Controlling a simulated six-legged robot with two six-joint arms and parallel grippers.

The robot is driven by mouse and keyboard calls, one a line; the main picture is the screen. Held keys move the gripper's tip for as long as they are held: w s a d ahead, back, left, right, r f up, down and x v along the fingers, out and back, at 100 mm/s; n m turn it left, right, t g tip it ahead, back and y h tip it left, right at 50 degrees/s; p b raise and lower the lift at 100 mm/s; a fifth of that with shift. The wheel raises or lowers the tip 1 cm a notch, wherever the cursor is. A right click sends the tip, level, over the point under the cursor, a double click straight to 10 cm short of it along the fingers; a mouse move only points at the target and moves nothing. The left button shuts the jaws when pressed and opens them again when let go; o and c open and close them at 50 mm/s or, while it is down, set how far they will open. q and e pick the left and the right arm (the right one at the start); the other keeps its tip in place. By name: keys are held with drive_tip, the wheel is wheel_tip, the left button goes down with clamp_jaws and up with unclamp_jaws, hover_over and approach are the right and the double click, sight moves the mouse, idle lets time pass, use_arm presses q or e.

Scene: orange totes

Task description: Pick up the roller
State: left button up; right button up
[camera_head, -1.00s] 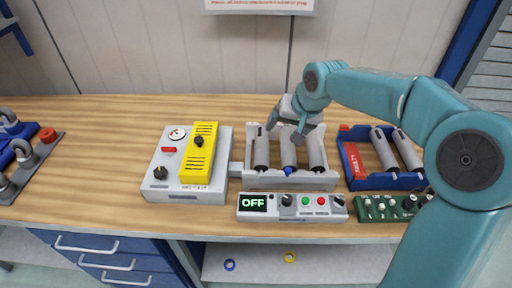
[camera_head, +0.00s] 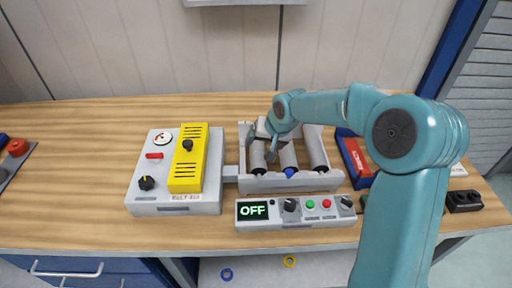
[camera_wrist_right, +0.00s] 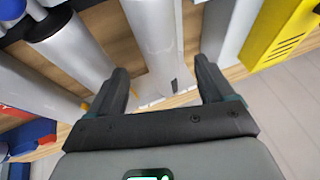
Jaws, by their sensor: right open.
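A grey roller (camera_head: 258,157) lies at the left end of a pale roller frame (camera_head: 290,184) on the table. Two more grey rollers, the middle one (camera_head: 288,155) and the right one (camera_head: 316,150), lie beside it. My right gripper (camera_head: 269,148) is over the left roller, partly hiding its upper part. In the right wrist view my right gripper (camera_wrist_right: 161,66) is open, with the left roller (camera_wrist_right: 157,35) between its fingers. The gap between fingers and roller shows, so it is not gripped. My left gripper is not in view.
A grey unit with a yellow cover (camera_head: 188,160) stands left of the frame. A control box (camera_head: 295,212) reading OFF sits in front. A blue tray (camera_head: 356,172) with a red part is at the right, partly behind my arm. Bare table (camera_head: 70,180) lies left.

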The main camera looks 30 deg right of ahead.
sight(260, 147)
drive_tip(key=shift+x, duration=0.8)
drive_tip(key=p+x, duration=0.1)
drive_tip(key=x, duration=0.3)
drive_tip(key=shift+w+f+p, duration=0.2)
drive_tip(key=shift+w+p, duration=0.15)
drive_tip(key=shift+d+f, duration=0.1)
drive_tip(key=shift+f, duration=0.05)
drive_tip(key=shift+s, duration=0.1)
drive_tip(key=c, duration=1.4)
